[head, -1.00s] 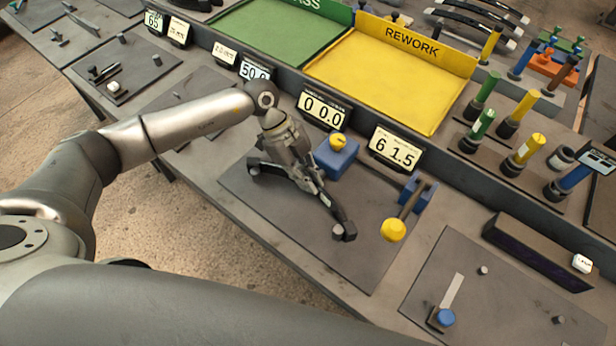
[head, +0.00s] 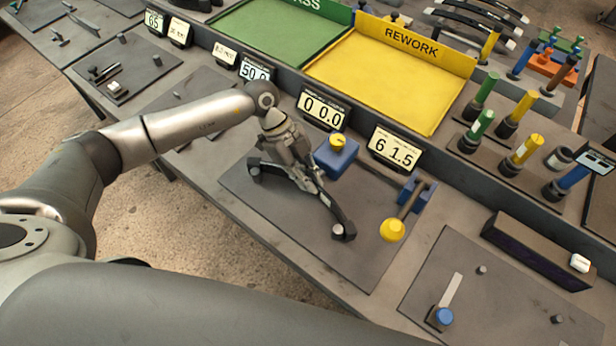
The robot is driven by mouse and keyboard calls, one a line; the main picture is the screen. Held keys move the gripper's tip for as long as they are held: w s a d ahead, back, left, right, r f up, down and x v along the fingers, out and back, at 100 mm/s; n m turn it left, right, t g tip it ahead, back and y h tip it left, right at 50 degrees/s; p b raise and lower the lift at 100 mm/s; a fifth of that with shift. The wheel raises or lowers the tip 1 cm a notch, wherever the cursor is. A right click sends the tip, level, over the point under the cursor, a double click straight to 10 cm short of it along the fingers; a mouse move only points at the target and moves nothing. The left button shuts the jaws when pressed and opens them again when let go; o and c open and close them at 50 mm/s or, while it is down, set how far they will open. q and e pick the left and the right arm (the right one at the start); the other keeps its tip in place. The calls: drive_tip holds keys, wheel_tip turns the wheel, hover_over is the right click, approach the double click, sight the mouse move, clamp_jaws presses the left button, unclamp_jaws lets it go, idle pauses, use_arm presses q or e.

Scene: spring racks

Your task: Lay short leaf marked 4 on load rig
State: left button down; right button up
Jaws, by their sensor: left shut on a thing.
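My left gripper (head: 308,180) is shut on a dark curved leaf (head: 334,208). The leaf lies over the load rig's dark plate (head: 290,235), with one end by a grey post (head: 255,172) and the other by a second post (head: 338,231). I cannot tell whether the leaf rests on the posts or hangs just above them. No number mark on the leaf can be read. The rig has a blue block with a yellow knob (head: 337,141) and a lever with a yellow ball (head: 392,230). My right gripper is not in view.
Displays reading 00.0 (head: 322,108) and 61.5 (head: 395,147) stand behind the rig. The green tray (head: 275,35) and yellow REWORK tray (head: 385,70) lie beyond. More curved leaves (head: 480,18) are at the back right. Coloured upright pegs (head: 520,110) stand at the right.

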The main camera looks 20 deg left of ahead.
use_arm(q)
drive_tip(key=shift+s+r, duration=0.1)
drive_tip(key=shift+s, duration=0.15)
idle(0.4)
drive_tip(key=shift+f, duration=0.2)
idle(0.4)
drive_tip(key=c, duration=1)
unclamp_jaws()
drive_tip(key=shift+s+a+f, duration=0.1)
drive_tip(key=shift+a, duration=0.05)
wheel_tip(320, 180, up, 8)
drive_tip(key=p, duration=0.8)
